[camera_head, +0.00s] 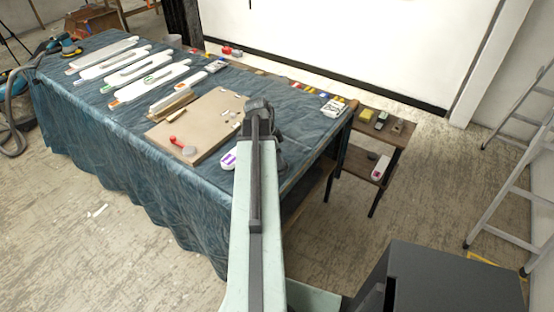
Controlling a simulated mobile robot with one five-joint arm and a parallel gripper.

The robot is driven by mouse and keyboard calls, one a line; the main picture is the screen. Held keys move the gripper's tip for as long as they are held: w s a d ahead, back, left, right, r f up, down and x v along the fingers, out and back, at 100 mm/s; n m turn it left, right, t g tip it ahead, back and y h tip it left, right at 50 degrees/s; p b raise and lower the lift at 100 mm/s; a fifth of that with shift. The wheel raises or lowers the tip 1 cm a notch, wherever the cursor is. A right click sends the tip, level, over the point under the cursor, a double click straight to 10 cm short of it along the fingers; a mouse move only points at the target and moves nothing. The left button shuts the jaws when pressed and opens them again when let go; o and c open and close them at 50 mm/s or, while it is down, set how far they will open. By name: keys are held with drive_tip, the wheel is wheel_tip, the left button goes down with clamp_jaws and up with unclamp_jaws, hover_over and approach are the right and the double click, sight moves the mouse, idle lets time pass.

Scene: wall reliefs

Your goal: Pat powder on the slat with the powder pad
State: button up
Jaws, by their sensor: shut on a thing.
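Several long white slats (113,64) lie side by side on the blue cloth at the back left of the table. Some have small coloured marks. I cannot tell which one is the task's slat. My gripper (258,104) is at the end of my outstretched arm, over the right part of the table, beside the brown board. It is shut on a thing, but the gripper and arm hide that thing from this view. I cannot make out the powder pad for certain. The gripper is well to the right of the slats.
The brown board (212,118) carries a red-handled tool (180,146) and small bits. A white and purple item (229,158) lies beside my arm. Small coloured items line the table's back edge. A low wooden side table (372,140) stands right, a ladder (510,180) further right.

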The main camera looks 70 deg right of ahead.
wheel_tip(320, 180, up, 7)
drive_tip(key=p, duration=0.7)
drive_tip(key=shift+r, duration=0.1)
